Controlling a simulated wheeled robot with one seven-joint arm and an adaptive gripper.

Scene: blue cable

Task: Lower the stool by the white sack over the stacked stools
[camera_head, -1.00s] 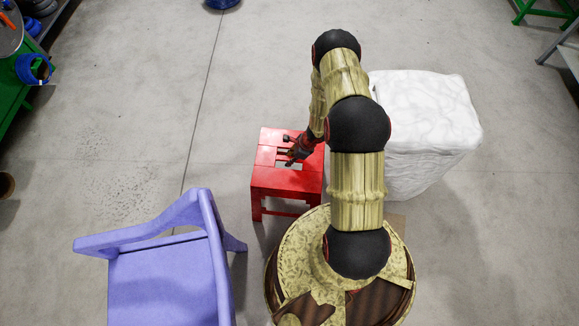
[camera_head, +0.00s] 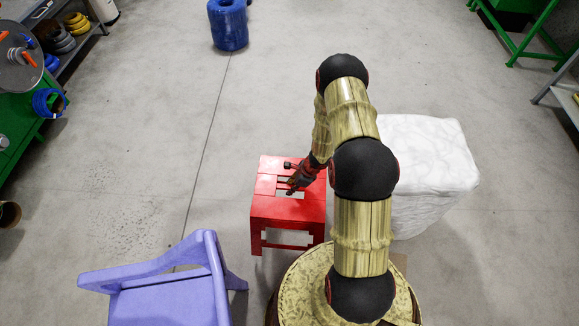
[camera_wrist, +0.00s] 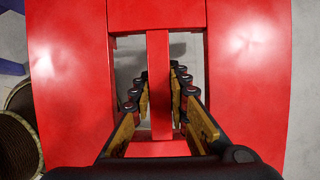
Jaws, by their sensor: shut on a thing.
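A red stool (camera_head: 275,207) is upright left of the white sack (camera_head: 436,168), seen in the head view. My gripper (camera_head: 290,181) reaches down to the stool's top from the right. In the wrist view, my gripper (camera_wrist: 159,72) has its fingers on both sides of the narrow bar in the middle of the red seat (camera_wrist: 72,70), with an opening on each side of the bar. It is shut on that bar. Whether the stool's feet touch the floor I cannot tell. I see no separate stack of stools.
A purple chair (camera_head: 165,292) stands close at the lower left. A blue cylinder (camera_head: 228,25) stands at the far back. Green benches and shelves line the left and right edges. The floor beyond the stool is clear.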

